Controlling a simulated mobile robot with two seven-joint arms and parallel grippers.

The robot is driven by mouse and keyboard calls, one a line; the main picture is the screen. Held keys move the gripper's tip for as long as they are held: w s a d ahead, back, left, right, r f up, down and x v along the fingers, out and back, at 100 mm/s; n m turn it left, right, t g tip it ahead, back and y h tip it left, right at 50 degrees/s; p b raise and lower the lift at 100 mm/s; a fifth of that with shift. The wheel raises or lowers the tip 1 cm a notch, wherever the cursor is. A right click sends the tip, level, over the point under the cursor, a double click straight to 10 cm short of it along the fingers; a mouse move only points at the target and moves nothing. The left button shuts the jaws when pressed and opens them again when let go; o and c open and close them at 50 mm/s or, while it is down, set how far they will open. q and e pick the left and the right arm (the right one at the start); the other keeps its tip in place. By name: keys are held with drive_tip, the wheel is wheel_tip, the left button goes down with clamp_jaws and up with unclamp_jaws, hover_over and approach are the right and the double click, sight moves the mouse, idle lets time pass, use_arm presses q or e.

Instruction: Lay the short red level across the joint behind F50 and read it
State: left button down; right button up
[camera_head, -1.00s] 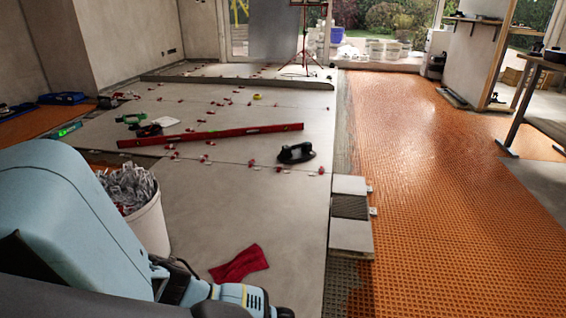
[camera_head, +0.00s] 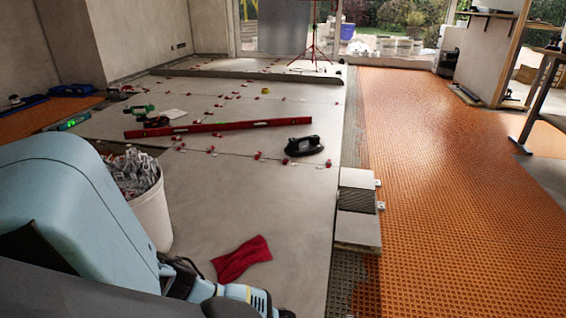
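A long red level (camera_head: 218,128) lies flat across the large grey tiles (camera_head: 255,200) in the middle distance. I cannot pick out a separate short red level, and no F50 marking is readable. Rows of small red-capped clips (camera_head: 258,156) stand along the tile joints. The blue and dark links at the lower left are my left arm; its gripper fingers are not visible. My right gripper is not in view.
A white bucket (camera_head: 152,215) full of clips stands beside my arm. Stacked tile pieces (camera_head: 358,225) border the orange matting (camera_head: 450,200), which is largely clear.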

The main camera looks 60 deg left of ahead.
use_arm(q)
drive_tip(key=shift+f, duration=0.25)
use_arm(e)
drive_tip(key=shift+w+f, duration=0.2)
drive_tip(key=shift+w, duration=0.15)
use_arm(q)
drive_tip(key=c, duration=1.2)
unclamp_jaws()
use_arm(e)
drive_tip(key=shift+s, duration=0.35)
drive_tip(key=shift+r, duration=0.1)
use_arm(q)
drive_tip(key=shift+r, duration=0.2)
wheel_tip(320, 180, up, 6)
drive_tip(key=p, duration=0.3)
drive_tip(key=shift+r+p, duration=0.55)
drive_tip(key=shift+r, duration=0.2)
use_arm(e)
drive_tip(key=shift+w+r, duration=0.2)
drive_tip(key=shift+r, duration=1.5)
